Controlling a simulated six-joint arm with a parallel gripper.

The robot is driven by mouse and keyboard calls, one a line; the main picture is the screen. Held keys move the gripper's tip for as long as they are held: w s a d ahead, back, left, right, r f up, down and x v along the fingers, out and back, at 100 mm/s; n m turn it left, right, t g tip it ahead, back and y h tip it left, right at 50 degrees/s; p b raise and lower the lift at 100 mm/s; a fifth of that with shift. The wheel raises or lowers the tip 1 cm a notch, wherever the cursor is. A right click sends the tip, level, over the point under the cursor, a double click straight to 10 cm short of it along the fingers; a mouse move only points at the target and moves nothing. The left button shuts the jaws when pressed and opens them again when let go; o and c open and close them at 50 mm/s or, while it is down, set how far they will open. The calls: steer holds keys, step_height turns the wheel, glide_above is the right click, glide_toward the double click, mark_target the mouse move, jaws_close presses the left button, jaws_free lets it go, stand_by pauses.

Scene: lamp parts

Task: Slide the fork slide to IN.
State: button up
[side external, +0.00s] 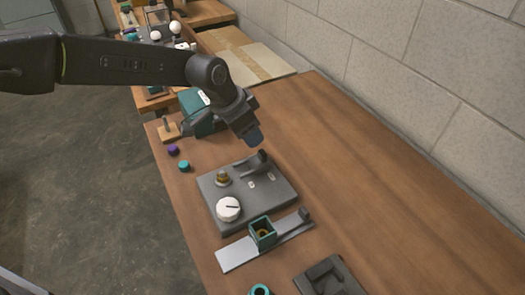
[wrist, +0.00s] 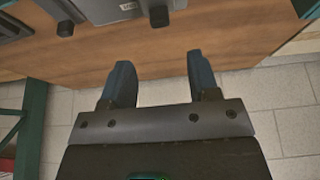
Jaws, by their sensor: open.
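The grey base plate (side external: 240,205) lies on the wooden table with a white dial knob (side external: 228,209), a brass fitting (side external: 222,178) and two small white labels (side external: 251,184). A dark raised piece (side external: 257,159) at its back edge looks like the fork slide; its setting cannot be read. My gripper (side external: 254,138) is just above and behind this piece, apart from it. In the wrist view my open gripper (wrist: 158,62) has nothing between its blue fingers. A grey edge with a label (wrist: 128,6) and a dark post (wrist: 158,15) show ahead of the fingers.
A green square block (side external: 262,234) sits on a long grey rail (side external: 238,254) in front of the plate. A dark tray (side external: 330,278) lies at the front right. Teal (side external: 184,166) and purple (side external: 173,150) caps lie to the left. The table right of the plate is clear.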

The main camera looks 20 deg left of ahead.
mark_target(262, 152)
steer(key=x, duration=1)
steer(key=shift+f, duration=0.1)
steer(key=c, duration=0.9)
steer(key=s+a, duration=0.4)
steer(key=shift+s+a, duration=0.15)
jaws_close()
steer(key=o, duration=0.9)
jaws_free()
